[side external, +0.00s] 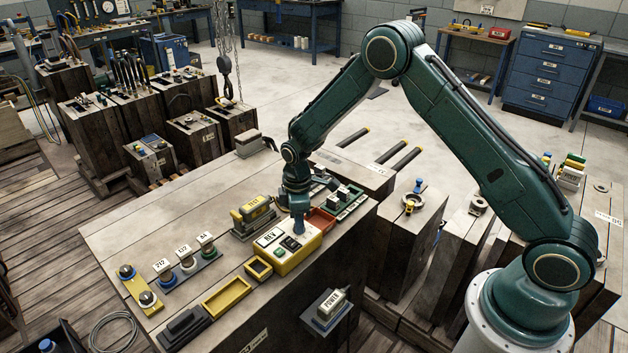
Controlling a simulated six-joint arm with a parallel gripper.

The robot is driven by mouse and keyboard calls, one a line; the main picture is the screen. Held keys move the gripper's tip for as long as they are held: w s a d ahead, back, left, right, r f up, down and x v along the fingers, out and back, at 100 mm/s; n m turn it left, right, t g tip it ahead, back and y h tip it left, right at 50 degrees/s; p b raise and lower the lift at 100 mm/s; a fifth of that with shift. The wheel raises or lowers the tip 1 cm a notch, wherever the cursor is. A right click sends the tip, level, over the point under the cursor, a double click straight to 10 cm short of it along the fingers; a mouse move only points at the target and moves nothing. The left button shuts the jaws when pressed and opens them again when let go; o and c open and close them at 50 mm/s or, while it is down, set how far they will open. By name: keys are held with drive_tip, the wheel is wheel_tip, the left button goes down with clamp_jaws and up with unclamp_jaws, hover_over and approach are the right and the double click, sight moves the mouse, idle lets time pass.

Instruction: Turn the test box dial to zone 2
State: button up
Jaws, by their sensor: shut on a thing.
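A yellow box (293,257) with a label that looks like REV and a dark switch on its top sits near the front edge of the bench. A block with a TEST label (251,207) stands just behind it to the left. My gripper (299,231) points down at the back right part of the yellow box's top. It is shut on what appears to be the dial there. The fingers hide the dial, so its pointer and any zone marks cannot be read.
Left on the bench (165,225) are labelled knobs (188,263), a yellow plate with round buttons (138,287) and a yellow tray (227,297). A red tray (320,220) and a green rack (346,203) stand close right of my gripper. A POWER box (331,304) hangs in front.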

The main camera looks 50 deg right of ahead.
drive_tip(key=shift+m, duration=0.3)
drive_tip(key=m, duration=0.3)
drive_tip(key=shift+m, duration=2)
drive_tip(key=o, duration=1)
drive_tip(key=shift+r, duration=0.15)
